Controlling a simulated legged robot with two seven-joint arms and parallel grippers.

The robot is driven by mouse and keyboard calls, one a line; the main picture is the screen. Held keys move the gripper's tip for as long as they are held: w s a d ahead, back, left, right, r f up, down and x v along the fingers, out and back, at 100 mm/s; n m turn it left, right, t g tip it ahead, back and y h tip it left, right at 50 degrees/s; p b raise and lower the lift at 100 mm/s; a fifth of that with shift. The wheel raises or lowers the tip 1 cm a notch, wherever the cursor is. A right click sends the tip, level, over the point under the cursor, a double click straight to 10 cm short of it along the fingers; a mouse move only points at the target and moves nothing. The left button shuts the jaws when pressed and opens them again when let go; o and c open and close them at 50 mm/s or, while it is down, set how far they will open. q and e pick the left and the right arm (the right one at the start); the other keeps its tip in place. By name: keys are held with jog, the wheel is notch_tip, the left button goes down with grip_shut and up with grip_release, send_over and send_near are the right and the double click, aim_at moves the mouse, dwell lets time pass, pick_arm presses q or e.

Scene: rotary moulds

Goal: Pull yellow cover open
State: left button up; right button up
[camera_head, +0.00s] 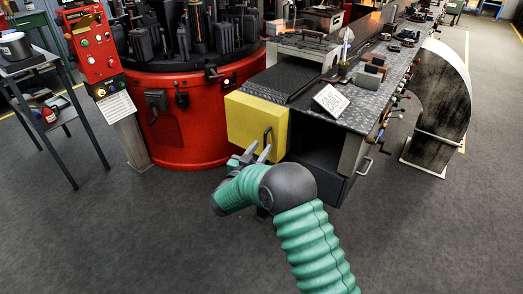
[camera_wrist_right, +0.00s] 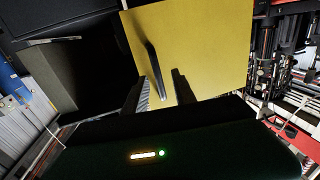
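The yellow cover (camera_head: 252,117) is a box-like panel on the front of the machine, with a dark bar handle (camera_head: 267,138) near its right edge. It also fills the upper middle of the right wrist view (camera_wrist_right: 205,45), where the handle (camera_wrist_right: 151,62) runs upright. My right gripper (camera_head: 256,153) is just in front of the cover, at the handle. Its fingers (camera_wrist_right: 160,92) are apart, with the handle's lower part between them in the wrist view. I cannot tell whether they touch it. My left gripper is not in view.
A dark open bay (camera_head: 318,155) lies right of the cover. A red round machine (camera_head: 190,130) stands left, beside a red control post (camera_head: 93,50) and a cart (camera_head: 55,110). A curved metal guard (camera_head: 440,95) stands right. The floor in front is clear.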

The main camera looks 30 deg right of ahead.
jog(key=shift+x, duration=1.1)
jog(key=shift+s, duration=0.2)
grip_shut()
jog(key=shift+a, duration=0.1)
